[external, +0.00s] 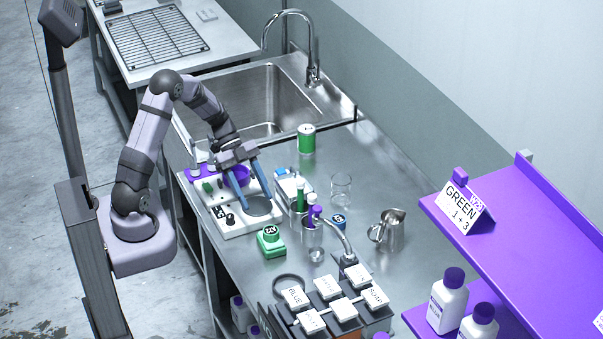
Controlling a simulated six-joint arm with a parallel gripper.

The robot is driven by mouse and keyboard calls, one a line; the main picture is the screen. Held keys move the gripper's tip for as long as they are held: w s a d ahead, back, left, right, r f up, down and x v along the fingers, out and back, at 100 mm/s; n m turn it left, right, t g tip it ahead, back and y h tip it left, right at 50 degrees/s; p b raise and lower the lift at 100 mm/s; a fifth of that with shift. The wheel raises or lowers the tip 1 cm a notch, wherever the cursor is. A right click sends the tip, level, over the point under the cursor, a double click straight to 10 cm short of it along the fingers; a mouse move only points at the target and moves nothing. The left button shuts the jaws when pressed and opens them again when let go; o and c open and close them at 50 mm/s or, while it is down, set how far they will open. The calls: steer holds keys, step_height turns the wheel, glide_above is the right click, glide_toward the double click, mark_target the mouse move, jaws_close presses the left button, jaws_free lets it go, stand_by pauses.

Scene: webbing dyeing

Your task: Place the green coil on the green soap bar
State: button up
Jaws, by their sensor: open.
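My gripper (257,202) is open, its two blue-grey fingers pointing down over the white two-hole station (234,228). Nothing shows between the fingertips. A round opening (259,207) in the station lies just under them. A green cylinder with a pale top (306,140) stands upright near the sink; I cannot tell if it is the green coil. A small green block with a black-and-white label (270,243) sits in front of the station; I cannot tell if it is the green soap bar. Both are apart from my gripper.
A purple round piece (237,176) is beside the fingers. Vials in a holder (310,230), a glass beaker (341,185) and a metal pitcher (387,230) stand to the right. Labelled white plates (328,287) fill the front. The counter behind the beaker is clear.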

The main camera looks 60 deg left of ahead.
steer(key=shift+v, duration=1.1)
steer(key=w+d+r+n+t+h+b, duration=0.1)
steer(key=w+d+n+t+b, duration=0.1)
steer(key=w+d, duration=0.35)
steer(key=w+d+r+n+t+h+b, duration=0.1)
steer(key=w+d+b, duration=0.1)
steer(key=d, duration=0.7)
steer(key=w+a+r+n+t+y+p, duration=0.1)
steer(key=w+a+r+n+t+y, duration=0.3)
steer(key=w, duration=0.4)
steer(key=w+a+r+n+t+y+p, duration=0.1)
steer(key=w+a+r+n+t+y, duration=0.3)
steer(key=w, duration=0.3)
steer(key=s+a+f+n+g+y, duration=0.2)
steer(key=s+f+g, duration=0.1)
steer(key=s, duration=0.5)
steer(key=s+a+f+n+g+y, duration=0.1)
steer(key=s+f+n+g+y, duration=0.2)
steer(key=s, duration=0.5)
steer(key=s+d+f+g, duration=0.1)
steer(key=s+g, duration=0.1)
steer(key=s, duration=0.5)
steer(key=s+d+f+g+h+p, duration=0.1)
steer(key=s+f+g, duration=0.1)
steer(key=s, duration=0.5)
steer(key=s+d+f+g+h, duration=0.1)
steer(key=s+d+f+g, duration=0.1)
steer(key=s, duration=0.5)
steer(key=shift+g+p, duration=0.35)
steer(key=shift+g, duration=0.05)
